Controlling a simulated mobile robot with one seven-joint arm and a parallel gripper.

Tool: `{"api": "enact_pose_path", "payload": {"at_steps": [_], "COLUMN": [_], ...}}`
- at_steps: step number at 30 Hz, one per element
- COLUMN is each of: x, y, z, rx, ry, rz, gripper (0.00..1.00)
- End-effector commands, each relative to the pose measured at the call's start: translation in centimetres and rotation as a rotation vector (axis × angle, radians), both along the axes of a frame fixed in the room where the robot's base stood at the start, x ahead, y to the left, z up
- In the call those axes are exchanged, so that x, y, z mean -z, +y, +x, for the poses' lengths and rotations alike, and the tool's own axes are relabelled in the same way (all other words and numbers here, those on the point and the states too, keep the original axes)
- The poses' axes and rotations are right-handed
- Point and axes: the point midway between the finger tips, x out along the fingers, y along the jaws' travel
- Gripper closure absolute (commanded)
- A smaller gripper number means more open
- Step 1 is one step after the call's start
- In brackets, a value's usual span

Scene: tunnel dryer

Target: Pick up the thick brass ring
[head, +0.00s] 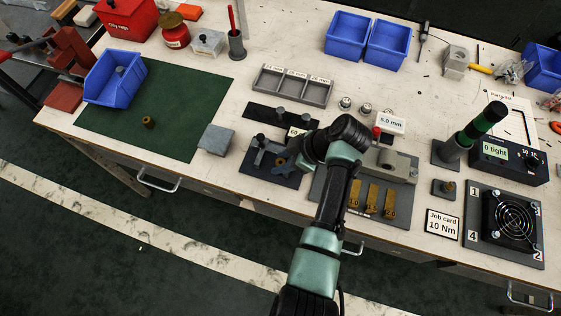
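A small, thick brass-coloured ring (148,122) sits on the green mat (200,95) at the left of the bench, with bare mat around it. My arm reaches in from the bottom and bends left at its upper end. My gripper (297,165) is over the dark fixture plate near the middle front of the bench, well to the right of the ring. Its fingers are small and dark against the parts below, so I cannot tell whether they are open or hold anything.
A blue bin (107,85) stands left of the ring on the mat. A grey block (216,139) lies at the mat's right edge. A grey compartment tray (292,86) and a dark fixture plate (286,178) stand between mat and arm. Brass pieces (371,200) lie right of the arm.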

Motion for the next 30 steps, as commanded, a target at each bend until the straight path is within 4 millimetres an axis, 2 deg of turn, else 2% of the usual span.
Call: {"api": "enact_pose_path", "payload": {"at_steps": [8, 15, 26, 30], "x": [0.4, 0.3, 0.2, -1.0], "y": [0.2, 0.2, 0.2, 0.2], "z": [0.1, 0.1, 0.1, 0.2], "rx": [0.001, 0.001, 0.001, 0.001], "ry": [-0.002, -0.002, -0.002, -0.004], "rz": [-0.001, -0.001, -0.001, -0.001], "gripper": [0.61, 1.00, 1.00, 1.00]}}
